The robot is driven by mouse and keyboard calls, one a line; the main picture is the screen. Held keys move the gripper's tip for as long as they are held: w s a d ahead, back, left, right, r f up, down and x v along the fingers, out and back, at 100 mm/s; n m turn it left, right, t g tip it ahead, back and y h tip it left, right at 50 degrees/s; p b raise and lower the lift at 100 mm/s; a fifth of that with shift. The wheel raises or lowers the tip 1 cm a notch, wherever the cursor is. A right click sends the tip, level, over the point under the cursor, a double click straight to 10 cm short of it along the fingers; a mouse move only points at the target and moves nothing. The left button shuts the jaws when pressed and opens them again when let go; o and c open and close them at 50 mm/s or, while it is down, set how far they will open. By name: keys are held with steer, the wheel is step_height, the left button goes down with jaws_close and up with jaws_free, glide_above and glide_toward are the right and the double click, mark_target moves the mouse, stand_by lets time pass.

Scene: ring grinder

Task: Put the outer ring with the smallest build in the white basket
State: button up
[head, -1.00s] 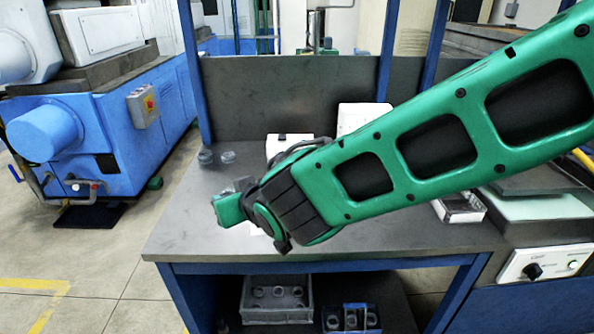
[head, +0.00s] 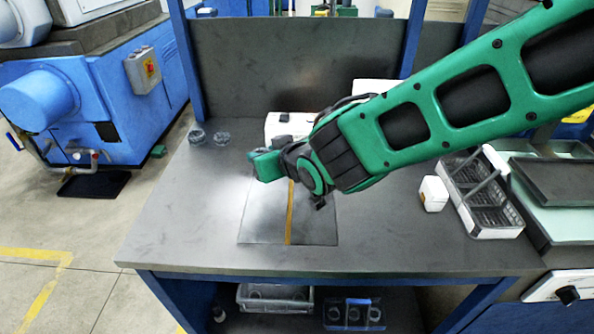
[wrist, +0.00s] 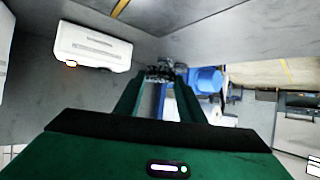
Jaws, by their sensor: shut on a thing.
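My gripper (head: 264,165) is above the grey workbench (head: 185,215), left of the middle of the head view. In the wrist view its green fingers (wrist: 160,96) are closed around a small grey metal ring-like part (wrist: 160,73), mostly hidden; its build cannot be told. Two grey rings (head: 197,137) (head: 222,139) stand at the back left of the bench, apart from my gripper. A white basket (head: 497,232) with dark mesh and a bar across it sits at the right of the bench, well away from my gripper.
A small white box (head: 433,193) stands just left of the basket. A white device (head: 286,125) is behind my gripper. A marked plate (head: 265,228) lies on the clear bench front. A grey crate (head: 250,303) and blue carrier (head: 352,316) with rings are below.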

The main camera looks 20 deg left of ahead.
steer(key=w+d+f, duration=0.4)
steer(key=w+d, duration=0.1)
steer(key=shift+d+f, duration=0.35)
steer(key=shift+f, duration=2)
steer(key=shift+f, duration=0.1)
steer(key=o, duration=1.2)
steer(key=shift+c, duration=0.2)
